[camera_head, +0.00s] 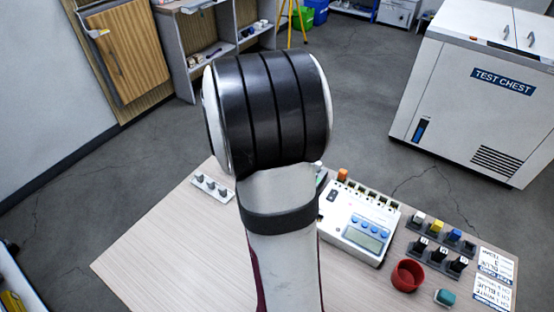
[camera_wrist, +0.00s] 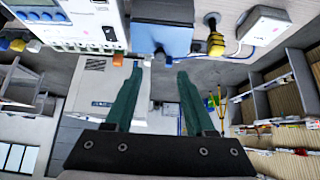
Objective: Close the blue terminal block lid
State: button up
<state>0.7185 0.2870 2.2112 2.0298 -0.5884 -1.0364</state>
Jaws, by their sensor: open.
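The blue lid (camera_wrist: 162,39) of the terminal block shows at the top middle of the wrist view, with a dark part above it. It looks like a broad blue panel, but I cannot tell its exact angle. My gripper (camera_wrist: 162,69) has its two green fingers spread apart, with nothing between them. The fingertips are just below the blue panel in the picture, and I cannot tell whether they touch it. In the head view my own arm hides the terminal block and the gripper.
A white instrument (camera_head: 357,222) with a screen stands right of my arm, also in the wrist view (camera_wrist: 92,22). A red cup (camera_head: 407,276), a teal block (camera_head: 445,297) and racked plugs (camera_head: 440,245) lie farther right. A switch strip (camera_head: 212,187) is left. The table's left (camera_head: 165,260) is clear.

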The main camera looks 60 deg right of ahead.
jog(key=v, duration=0.9)
jog(key=shift+f, duration=0.1)
jog(key=w+f+m+g+h, duration=0.2)
jog(key=f+g+h, duration=0.25)
jog(key=f, duration=0.25)
jog(key=w+f+m+g+h, duration=0.25)
jog(key=f+h, duration=0.25)
jog(key=f, duration=0.3)
jog(key=shift+y, duration=0.25)
jog(key=x, duration=1.5)
jog(key=shift+d+r, duration=0.2)
jog(key=shift+r, duration=0.05)
jog(key=shift+c, duration=0.3)
